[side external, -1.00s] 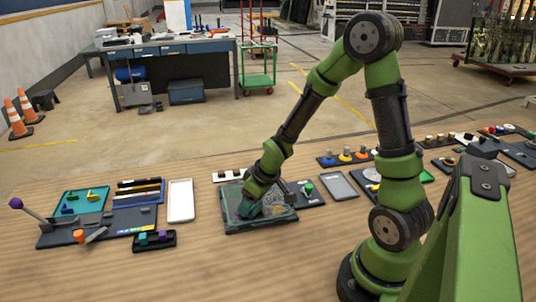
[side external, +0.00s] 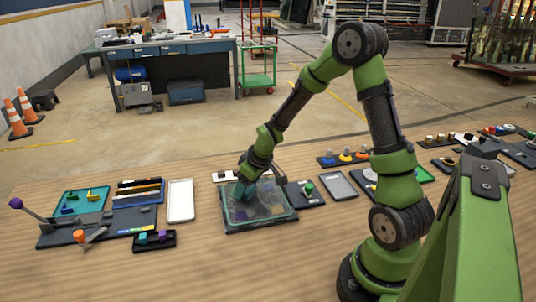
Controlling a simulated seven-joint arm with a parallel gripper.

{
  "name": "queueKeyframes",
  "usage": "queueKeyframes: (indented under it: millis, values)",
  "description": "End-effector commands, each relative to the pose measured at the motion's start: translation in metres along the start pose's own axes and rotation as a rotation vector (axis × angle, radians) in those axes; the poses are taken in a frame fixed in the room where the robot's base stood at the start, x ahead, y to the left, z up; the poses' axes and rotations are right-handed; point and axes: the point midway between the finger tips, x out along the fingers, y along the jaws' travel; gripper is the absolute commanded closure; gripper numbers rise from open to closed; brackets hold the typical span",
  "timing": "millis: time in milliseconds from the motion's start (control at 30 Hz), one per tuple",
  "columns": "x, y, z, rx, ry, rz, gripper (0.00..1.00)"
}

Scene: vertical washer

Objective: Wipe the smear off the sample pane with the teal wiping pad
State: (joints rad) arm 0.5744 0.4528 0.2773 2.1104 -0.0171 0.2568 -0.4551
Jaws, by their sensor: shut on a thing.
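The sample pane (side external: 262,213) is a greyish, see-through sheet in a dark frame on the table, left of my arm's base. A pale, mottled patch shows on its right part, but I cannot tell how much of it is smear. My gripper (side external: 245,184) is over the pane's far left part, pointing down. It is shut on the teal wiping pad (side external: 244,192), of which only a small part shows at the fingertips. The pad is at or very near the pane's surface; contact is hard to tell from here.
A white tray (side external: 181,200) and a dark board with a teal tray (side external: 82,203) lie to the left. A small dark holder (side external: 154,240) sits in front of them. A board with a green knob (side external: 309,188) is close on the pane's right. The front table is clear.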

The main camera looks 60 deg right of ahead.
Motion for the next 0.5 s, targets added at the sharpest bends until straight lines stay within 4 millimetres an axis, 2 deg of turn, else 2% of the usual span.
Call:
queueKeyframes:
  millis: [300, 500]
  values:
    - [0.007, 0.022, -0.016, 0.004, -0.001, 0.001, 0.66]
    - [0.002, 0.008, -0.003, -0.002, -0.002, 0.0, 0.66]
